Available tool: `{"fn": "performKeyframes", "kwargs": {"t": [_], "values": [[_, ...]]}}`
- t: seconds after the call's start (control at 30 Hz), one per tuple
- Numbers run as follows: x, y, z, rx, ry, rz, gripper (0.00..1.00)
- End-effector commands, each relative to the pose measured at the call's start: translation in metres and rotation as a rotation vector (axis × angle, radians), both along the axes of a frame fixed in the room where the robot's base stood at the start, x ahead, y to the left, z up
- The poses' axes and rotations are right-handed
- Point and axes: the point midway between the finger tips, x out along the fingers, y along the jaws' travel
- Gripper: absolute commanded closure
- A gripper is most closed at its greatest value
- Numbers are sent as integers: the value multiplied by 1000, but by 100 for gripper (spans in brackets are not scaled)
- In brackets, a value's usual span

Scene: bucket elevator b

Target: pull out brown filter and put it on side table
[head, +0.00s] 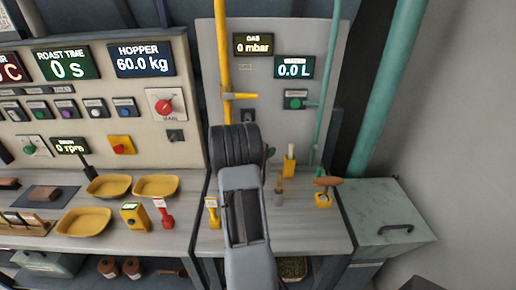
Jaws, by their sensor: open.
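No brown filter can be made out for certain. Brown things in view are a brown piece (328,181) on top of a yellow holder (323,200) on the right counter, and a brown block (68,192) on a dark mat at far left. No side table is clearly identifiable; a grey-green chest (378,213) with a dark handle stands beside the counter at right. My arm rises through the lower middle, over the right counter, and hides part of it and the panel behind. My gripper's fingers do not show.
A yellow pipe (223,60) and a thick green pipe (388,90) rise behind. The right counter (310,235) has bare room at its front.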

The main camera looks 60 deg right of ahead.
Motion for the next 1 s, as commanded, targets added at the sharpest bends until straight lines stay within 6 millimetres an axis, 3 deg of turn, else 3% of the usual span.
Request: {"fn": "performKeyframes", "kwargs": {"t": [0.2, 0.6, 1.0], "values": [[-2, -15, -4, -1, 0, 0, 43], [-3, -19, -6, 0, 0, 0, 43], [-3, -19, -6, 0, 0, 1, 81]]}}
